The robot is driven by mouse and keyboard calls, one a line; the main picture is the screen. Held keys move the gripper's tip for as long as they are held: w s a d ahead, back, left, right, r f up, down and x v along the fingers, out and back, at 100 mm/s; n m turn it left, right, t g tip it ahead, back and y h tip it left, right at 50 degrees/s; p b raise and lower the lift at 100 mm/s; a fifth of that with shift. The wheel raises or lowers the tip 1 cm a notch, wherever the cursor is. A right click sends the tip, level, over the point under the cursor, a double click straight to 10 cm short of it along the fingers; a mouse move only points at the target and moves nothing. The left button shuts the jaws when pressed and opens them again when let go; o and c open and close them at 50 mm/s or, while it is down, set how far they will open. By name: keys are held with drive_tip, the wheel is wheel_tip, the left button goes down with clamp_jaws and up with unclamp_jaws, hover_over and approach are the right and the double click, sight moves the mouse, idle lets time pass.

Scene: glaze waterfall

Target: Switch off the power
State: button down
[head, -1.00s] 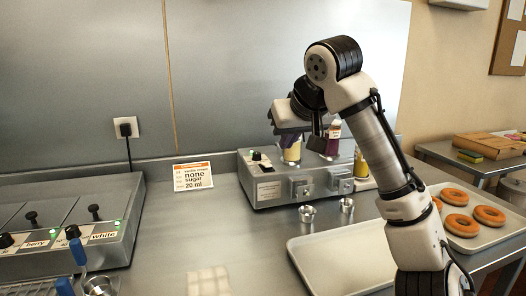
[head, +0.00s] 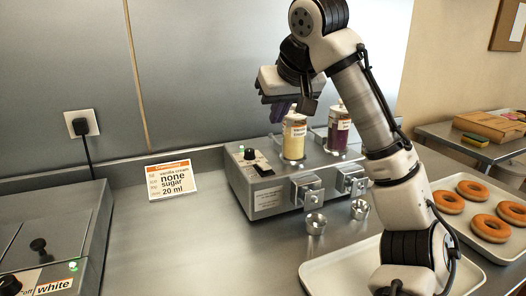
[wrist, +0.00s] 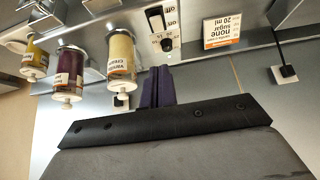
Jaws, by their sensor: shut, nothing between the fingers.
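The filling machine (head: 268,198) stands on the steel counter. Its black power switch (head: 262,168) is on the top panel by a round knob (head: 249,154) with a small green light; the switch also shows in the wrist view (wrist: 156,19), with labels at its ends. I cannot tell which way it is set. My gripper (head: 280,113) is shut and empty, above and behind the switch, close to the top of the vanilla cream bottle (head: 294,140). In the wrist view my shut fingers (wrist: 157,80) point toward the panel, apart from it.
A purple-filled bottle (head: 338,130) stands right of the cream one. Two metal cups (head: 315,224) stand in front. An order card (head: 173,182) stands left. A second unit (head: 45,240) with a green light is far left. An empty tray (head: 335,270) and doughnuts (head: 489,228) are right.

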drive_tip(key=shift+s, duration=0.1)
drive_tip(key=p, duration=0.1)
hover_over(264, 164)
drive_tip(key=s+d, duration=0.1)
drive_tip(key=s, duration=0.1)
drive_tip(key=f, duration=0.7)
drive_tip(key=shift+s+f, duration=0.2)
wheel_tip(264, 164, down, 4)
drive_tip(key=shift+r, duration=0.2)
drive_tip(key=shift+s+f, duration=0.1)
drive_tip(key=shift+f, duration=0.45)
